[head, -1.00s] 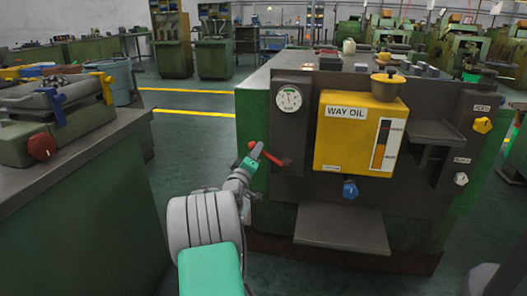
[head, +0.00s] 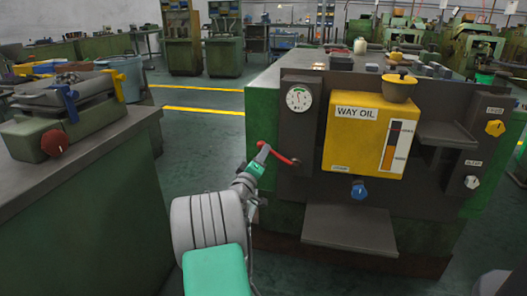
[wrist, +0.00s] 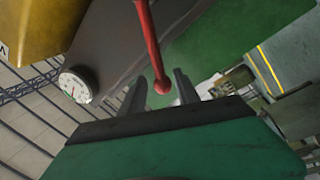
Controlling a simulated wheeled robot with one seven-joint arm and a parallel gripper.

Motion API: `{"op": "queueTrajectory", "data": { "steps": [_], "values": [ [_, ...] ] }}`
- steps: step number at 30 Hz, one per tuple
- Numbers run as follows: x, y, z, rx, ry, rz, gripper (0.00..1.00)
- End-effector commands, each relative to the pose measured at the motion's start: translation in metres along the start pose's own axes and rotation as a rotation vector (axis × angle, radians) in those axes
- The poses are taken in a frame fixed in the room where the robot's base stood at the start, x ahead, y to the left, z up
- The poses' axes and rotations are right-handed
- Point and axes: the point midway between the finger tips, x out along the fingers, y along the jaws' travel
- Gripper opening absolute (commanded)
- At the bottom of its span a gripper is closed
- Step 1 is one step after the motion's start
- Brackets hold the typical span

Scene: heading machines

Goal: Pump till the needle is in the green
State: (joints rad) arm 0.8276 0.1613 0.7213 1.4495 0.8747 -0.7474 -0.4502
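The white gauge (head: 299,97) with a dial sits on the upper left of the dark machine panel. It also shows in the wrist view (wrist: 76,86), where green marking is visible on its face; the exact needle reading is too small to tell. The red pump lever (head: 282,157) is on the panel below the gauge. In the wrist view the lever (wrist: 150,45) hangs down with its round knob between the fingers. My gripper (head: 262,154) is at the lever's end. In the wrist view my gripper (wrist: 158,90) has its fingers apart, with gaps on both sides of the knob.
The yellow way oil tank (head: 352,140) with a sight glass is right of the gauge, with a blue knob (head: 358,190) below it. A dark shelf (head: 350,230) juts out low. A green bench (head: 95,190) with a vise stands at the left. Open floor lies between.

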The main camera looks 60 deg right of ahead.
Motion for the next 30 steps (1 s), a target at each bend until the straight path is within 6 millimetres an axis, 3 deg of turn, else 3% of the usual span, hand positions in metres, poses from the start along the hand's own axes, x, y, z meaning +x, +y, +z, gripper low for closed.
{"op": "queueTrajectory", "data": {
  "steps": [3, 8, 21, 25, 30],
  "values": [
    [-0.026, 0.001, -0.003, -0.001, 0.005, -0.003, 0.38],
    [-0.049, 0.0, -0.003, 0.001, 0.005, -0.002, 0.38],
    [-0.054, -0.002, -0.005, 0.002, 0.008, -0.003, 0.38],
    [-0.065, -0.014, -0.034, 0.015, 0.056, -0.028, 0.38],
    [-0.089, -0.009, -0.105, 0.078, 0.162, -0.041, 0.38]
  ]
}}
